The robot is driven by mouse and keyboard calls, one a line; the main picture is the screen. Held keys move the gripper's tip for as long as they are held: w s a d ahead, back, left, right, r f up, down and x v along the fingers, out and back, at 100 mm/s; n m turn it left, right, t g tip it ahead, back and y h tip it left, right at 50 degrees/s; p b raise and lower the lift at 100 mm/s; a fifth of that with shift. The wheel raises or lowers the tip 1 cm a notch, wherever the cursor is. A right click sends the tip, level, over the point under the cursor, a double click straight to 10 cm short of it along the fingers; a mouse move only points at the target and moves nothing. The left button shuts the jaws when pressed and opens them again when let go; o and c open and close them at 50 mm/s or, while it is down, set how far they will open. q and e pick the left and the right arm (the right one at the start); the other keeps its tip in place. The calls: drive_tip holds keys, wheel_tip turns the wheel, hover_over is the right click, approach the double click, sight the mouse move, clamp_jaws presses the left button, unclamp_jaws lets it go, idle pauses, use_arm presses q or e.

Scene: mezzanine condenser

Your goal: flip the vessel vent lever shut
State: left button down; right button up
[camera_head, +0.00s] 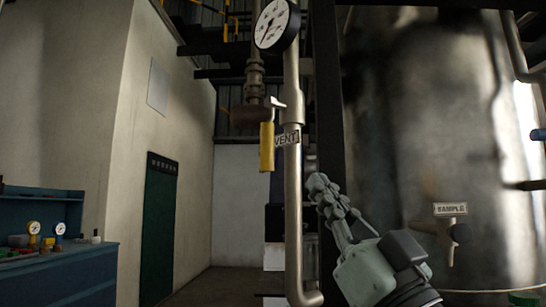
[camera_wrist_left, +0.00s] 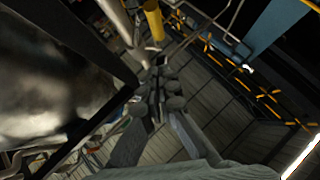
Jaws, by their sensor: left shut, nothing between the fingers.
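My left gripper (camera_head: 318,184) is shut and empty. In the head view it is below and to the right of the lever, on the right side of the pale pipe, apart from the lever. In the left wrist view my left gripper (camera_wrist_left: 160,75) points toward the lever. My right gripper is not in view.
A pale vertical pipe (camera_head: 292,220) and a dark post (camera_head: 328,100) stand close to my gripper. A pressure gauge (camera_head: 272,24) is above the valve. A large metal vessel (camera_head: 420,120) with a sample tap (camera_head: 447,232) fills the right. The space left of the lever is open.

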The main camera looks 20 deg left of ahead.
sight(271, 140)
use_arm(q)
drive_tip(key=shift+s+d, duration=0.1)
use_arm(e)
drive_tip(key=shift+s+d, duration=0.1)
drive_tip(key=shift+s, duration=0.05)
use_arm(q)
drive_tip(key=shift+r, duration=0.1)
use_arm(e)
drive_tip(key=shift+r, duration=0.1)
use_arm(q)
drive_tip(key=p+x, duration=0.1)
drive_tip(key=x, duration=0.3)
drive_tip(key=f+p+x, duration=0.1)
drive_tip(key=p+x, duration=0.1)
drive_tip(key=x, duration=0.2)
drive_tip(key=w+a+p+x, duration=0.1)
drive_tip(key=x, duration=0.3)
drive_tip(key=shift+f+p, duration=0.2)
drive_tip(key=shift+p, duration=0.15)
drive_tip(key=shift+w+a+f, duration=0.15)
drive_tip(key=shift+w+a, duration=0.25)
drive_tip(key=shift+a, duration=0.15)
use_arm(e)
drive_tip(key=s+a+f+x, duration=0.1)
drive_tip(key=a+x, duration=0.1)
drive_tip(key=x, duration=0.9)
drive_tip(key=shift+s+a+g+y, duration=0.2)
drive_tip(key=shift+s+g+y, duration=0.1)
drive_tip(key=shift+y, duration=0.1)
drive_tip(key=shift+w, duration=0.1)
